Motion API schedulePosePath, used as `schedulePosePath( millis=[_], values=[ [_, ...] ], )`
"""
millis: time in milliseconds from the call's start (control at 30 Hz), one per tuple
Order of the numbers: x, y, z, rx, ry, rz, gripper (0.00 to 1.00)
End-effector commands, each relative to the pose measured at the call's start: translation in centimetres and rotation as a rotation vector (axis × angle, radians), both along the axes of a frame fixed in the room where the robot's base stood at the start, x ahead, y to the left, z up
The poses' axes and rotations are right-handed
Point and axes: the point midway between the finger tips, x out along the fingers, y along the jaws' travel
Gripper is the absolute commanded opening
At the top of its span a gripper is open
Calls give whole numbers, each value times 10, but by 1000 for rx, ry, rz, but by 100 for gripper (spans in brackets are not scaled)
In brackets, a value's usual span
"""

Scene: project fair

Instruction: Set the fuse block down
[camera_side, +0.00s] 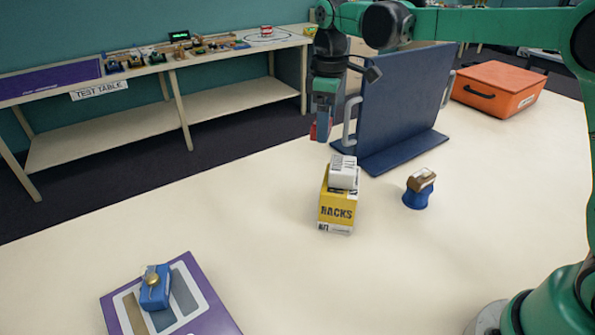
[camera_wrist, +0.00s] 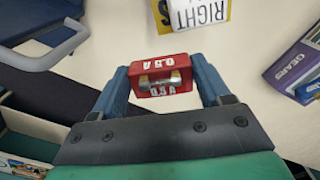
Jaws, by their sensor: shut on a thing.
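The fuse block (camera_wrist: 160,76) is a small red block marked "0.5 A" with a glass fuse set across it. My gripper (camera_wrist: 160,84) is shut on it, with a blue finger at each side in the wrist view. In the side view, the fuse block (camera_side: 316,131) shows as a red patch at the fingertips of my gripper (camera_side: 322,122). The gripper points down and appears to hang in the air near the far edge of the cream table (camera_side: 260,205), left of the blue upright panel. The block's underside is hidden.
The blue panel (camera_side: 400,100) with pale handles stands close to my gripper. A yellow RACKS box (camera_side: 337,207) carries a white box (camera_side: 344,172). A blue stand (camera_side: 417,196), an orange case (camera_side: 499,88) and a purple board (camera_side: 205,306) with a blue block (camera_side: 156,288) share the table. The left-middle is clear.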

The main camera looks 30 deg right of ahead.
Motion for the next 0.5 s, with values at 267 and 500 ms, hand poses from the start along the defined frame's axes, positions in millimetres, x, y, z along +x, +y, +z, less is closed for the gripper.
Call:
schedulePosePath(
  millis=[267, 500],
  values=[
    [45, 13, -40, 0, 0, 551, 17],
    [61, 20, -65, 0, 0, 827, 17]
  ],
)
